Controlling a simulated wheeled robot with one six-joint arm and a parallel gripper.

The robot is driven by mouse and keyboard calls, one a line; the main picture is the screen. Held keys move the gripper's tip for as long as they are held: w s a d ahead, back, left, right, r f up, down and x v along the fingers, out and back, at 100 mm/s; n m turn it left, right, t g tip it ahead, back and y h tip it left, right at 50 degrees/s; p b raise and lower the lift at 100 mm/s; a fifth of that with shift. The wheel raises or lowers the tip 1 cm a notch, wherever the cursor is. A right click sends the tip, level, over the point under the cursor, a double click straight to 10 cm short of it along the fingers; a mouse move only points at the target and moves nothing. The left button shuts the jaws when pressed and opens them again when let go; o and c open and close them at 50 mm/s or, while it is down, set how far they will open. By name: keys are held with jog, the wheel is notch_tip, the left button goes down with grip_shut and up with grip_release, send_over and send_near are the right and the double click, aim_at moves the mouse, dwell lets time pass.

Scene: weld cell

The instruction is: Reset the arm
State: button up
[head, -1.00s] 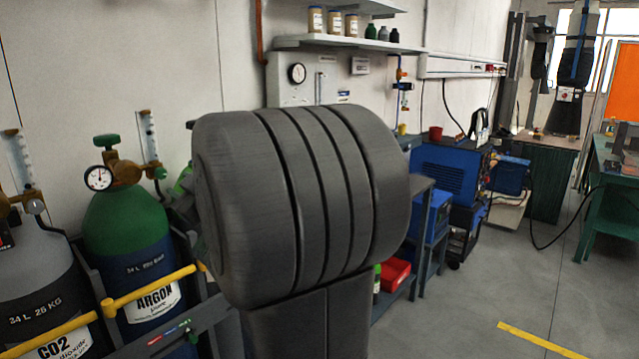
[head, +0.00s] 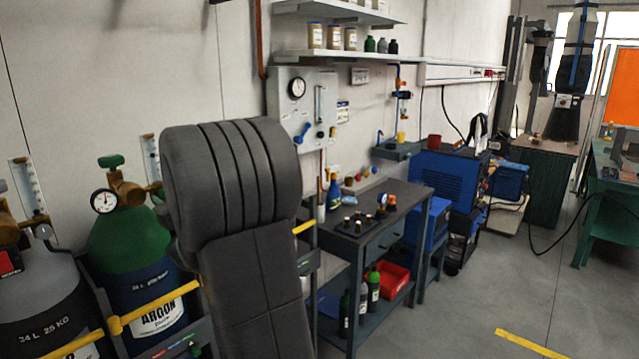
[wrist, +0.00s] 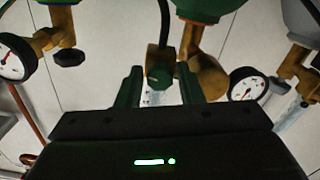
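My arm, a dark grey ribbed joint with a long link below it, stands in the left-centre of the head view. My gripper (wrist: 160,82) shows in the wrist view with its two dark green fingers apart and nothing clearly held between them. A brass fitting with a dark green knob (wrist: 159,74) shows between and beyond the fingers; whether they touch it I cannot tell. In the head view the gripper is not visible.
A green argon cylinder (head: 130,240) and a grey CO2 cylinder (head: 45,285) stand at left with gauges and a yellow rail (head: 155,303). A dark workbench (head: 372,228) with small parts is right of the arm.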

jog(key=s+d+m, duration=0.2)
jog(key=s+d, duration=0.6)
jog(key=d, duration=0.2)
jog(key=shift+s+m, duration=0.3)
jog(key=shift+s, duration=0.1)
jog(key=shift+d, duration=0.1)
